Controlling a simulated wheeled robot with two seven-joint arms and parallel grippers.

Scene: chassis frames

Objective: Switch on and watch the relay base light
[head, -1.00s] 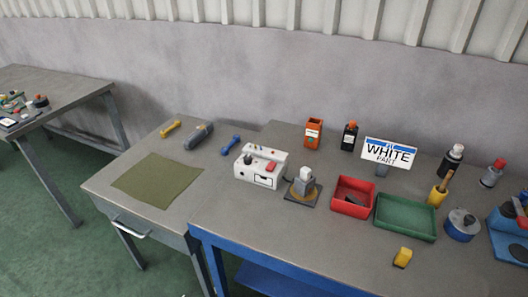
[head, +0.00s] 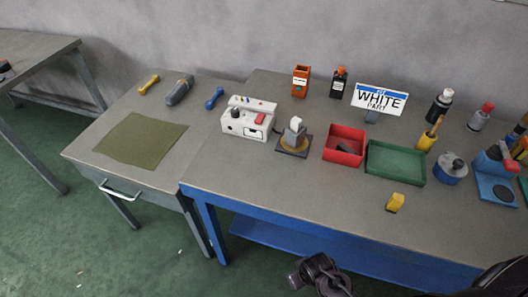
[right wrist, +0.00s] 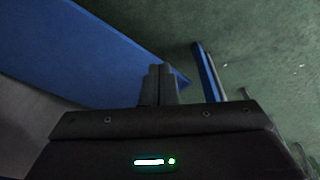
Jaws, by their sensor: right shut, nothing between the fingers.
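A white switch box (head: 238,127) with a red rocker switch (head: 260,119), a dark knob and small coloured terminals on top stands on the workbench. To its right the relay base (head: 283,145) is a dark square plate with a tan ring. A grey block with a white top (head: 296,126) stands on it; I cannot tell whether any light there is lit. My right gripper (head: 298,277) is low in front of the bench, well apart from the box. In the right wrist view its fingers (right wrist: 158,72) are together and empty. My left gripper is out of view.
A green mat (head: 140,140) lies left. The bench front before the switch box is clear.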

